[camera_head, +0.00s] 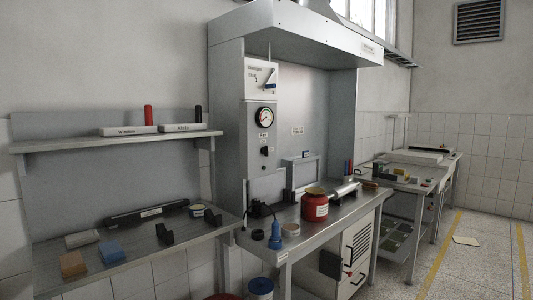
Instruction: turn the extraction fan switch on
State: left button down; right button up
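A grey fume hood (300,36) stands over a metal workbench in the middle of the head view. On its left front panel, a small black knob (265,151) sits under a tiny label too small to read; it looks like the fan switch, but I cannot tell its setting. Above it is a round dial gauge (265,117) with a white face. Higher up, a white plate (261,76) carries a lever with a blue end. Neither of my grippers is in view.
The bench (330,222) below holds a red jar (314,204), a blue bottle (275,235) and a metal cylinder (344,190). A shelf unit (120,140) stands on the left. Another table (400,178) stands on the right. The floor at far right (485,262) is mostly clear.

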aim_at(264, 151)
jog(key=i+l+u, duration=0.15)
jog(key=i+l, duration=0.25)
jog(key=i+l+u, duration=0.15)
jog(key=i+l, duration=0.3)
jog(key=i+l+u, duration=0.15)
jog(key=i+l, duration=0.25)
jog(key=l, duration=0.15)
jog(key=i+l+u, duration=0.1)
jog(key=i+l, duration=0.25)
jog(key=l, duration=0.2)
